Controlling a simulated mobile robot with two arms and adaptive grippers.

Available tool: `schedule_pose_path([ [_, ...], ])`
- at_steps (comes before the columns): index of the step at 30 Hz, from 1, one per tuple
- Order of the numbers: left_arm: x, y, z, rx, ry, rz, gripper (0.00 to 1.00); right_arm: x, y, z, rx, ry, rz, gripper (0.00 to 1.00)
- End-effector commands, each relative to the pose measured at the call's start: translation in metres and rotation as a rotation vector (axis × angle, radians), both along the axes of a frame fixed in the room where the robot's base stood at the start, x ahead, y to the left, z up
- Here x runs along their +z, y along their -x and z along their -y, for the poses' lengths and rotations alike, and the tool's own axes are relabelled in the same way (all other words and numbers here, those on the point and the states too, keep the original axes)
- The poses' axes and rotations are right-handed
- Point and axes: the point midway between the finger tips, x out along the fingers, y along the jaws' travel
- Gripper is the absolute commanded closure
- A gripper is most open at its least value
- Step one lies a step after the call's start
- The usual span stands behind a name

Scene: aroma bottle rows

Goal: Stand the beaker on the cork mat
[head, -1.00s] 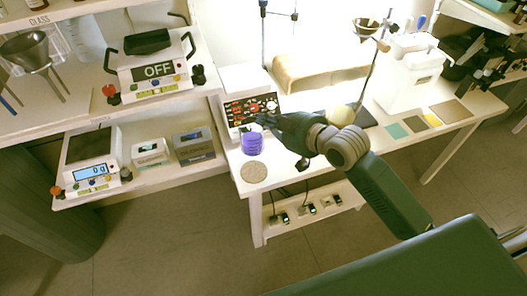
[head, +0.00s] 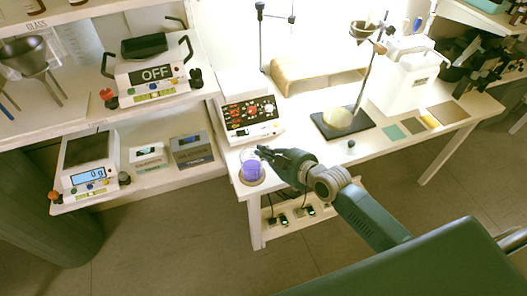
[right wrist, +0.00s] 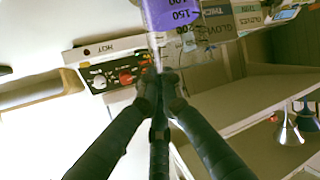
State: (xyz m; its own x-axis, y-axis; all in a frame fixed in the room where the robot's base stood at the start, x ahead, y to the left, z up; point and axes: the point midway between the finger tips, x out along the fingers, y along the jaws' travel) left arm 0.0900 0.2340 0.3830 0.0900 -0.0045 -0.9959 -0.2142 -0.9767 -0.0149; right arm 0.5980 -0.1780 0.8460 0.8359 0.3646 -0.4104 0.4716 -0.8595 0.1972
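The beaker (head: 251,170), clear with purple liquid in it, is upright over the cork mat (head: 247,183) at the table's front left corner. The mat's tan rim shows around the beaker's base; I cannot tell whether the base touches it. My right gripper (head: 263,153) comes in from the right and its fingers are closed at the beaker's upper wall. In the right wrist view the fingers (right wrist: 160,77) meet at the wall of the beaker (right wrist: 172,20), whose scale marks show. My left gripper is not in view.
A hotplate device (head: 250,118) stands just behind the beaker. A stand with a dark base (head: 348,124) and a small dark knob (head: 351,144) are to the right. Flat coloured squares (head: 413,125) lie further right. The table's front edge is close to the mat.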

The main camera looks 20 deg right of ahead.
Motion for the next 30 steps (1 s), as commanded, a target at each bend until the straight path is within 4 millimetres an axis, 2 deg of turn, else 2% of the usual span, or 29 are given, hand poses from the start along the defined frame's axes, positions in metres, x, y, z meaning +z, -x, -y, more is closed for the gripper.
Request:
schedule_pose_path([
  [5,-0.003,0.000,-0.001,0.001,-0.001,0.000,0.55,-0.003,-0.001,0.000,0.000,0.000,0.002,1.00],
  [6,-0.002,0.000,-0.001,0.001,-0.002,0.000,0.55,-0.003,0.000,0.000,0.000,0.001,0.001,0.90],
  [8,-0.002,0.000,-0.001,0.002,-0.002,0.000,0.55,-0.003,0.000,0.000,0.000,0.001,0.000,0.78],
  [9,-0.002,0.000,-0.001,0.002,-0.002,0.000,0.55,-0.003,0.000,0.000,0.000,0.000,-0.001,0.77],
  [19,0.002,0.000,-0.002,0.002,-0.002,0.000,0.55,0.002,0.000,0.000,0.000,0.000,0.000,0.77],
  [23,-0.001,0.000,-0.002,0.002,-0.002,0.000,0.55,0.005,0.014,0.007,-0.001,0.003,-0.002,0.77],
  [30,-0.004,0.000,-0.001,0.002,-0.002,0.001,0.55,0.026,0.058,0.026,0.002,0.004,-0.001,0.77],
])
